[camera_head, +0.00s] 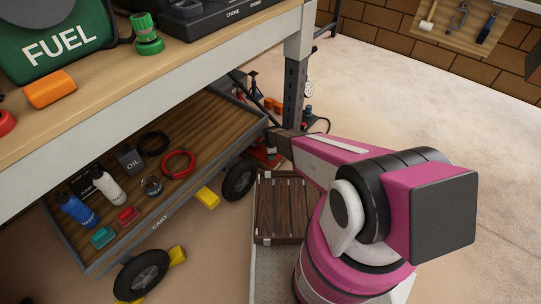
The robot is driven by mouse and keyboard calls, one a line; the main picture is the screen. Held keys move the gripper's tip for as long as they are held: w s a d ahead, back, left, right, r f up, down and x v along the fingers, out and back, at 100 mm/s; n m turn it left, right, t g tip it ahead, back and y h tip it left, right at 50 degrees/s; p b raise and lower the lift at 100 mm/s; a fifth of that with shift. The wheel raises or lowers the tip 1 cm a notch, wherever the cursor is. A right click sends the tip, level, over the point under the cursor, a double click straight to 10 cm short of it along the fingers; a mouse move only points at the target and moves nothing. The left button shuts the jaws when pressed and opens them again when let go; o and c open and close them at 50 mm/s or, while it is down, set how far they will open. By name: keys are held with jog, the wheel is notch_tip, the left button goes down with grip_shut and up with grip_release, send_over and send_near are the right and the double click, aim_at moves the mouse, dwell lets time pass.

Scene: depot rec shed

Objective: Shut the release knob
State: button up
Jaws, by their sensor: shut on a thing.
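My gripper (279,144) is the dark end of my pink arm, reaching left under the bench beside its leg. It is small in this view, and the fingertips are hard to make out. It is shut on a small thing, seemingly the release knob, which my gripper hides. Red equipment (262,156), perhaps a jack, sits low on the floor just behind and below my gripper, near the cart's wheel. How far the knob is turned cannot be seen.
A cart (215,144) with bottles, rings and small items stands left, under the bench (190,80). The bench leg (294,88) is close to my gripper. A dark wooden slatted crate (281,205) lies below my arm. Floor at right is clear.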

jog(key=shift+m, duration=0.4)
jog(key=o, duration=0.9)
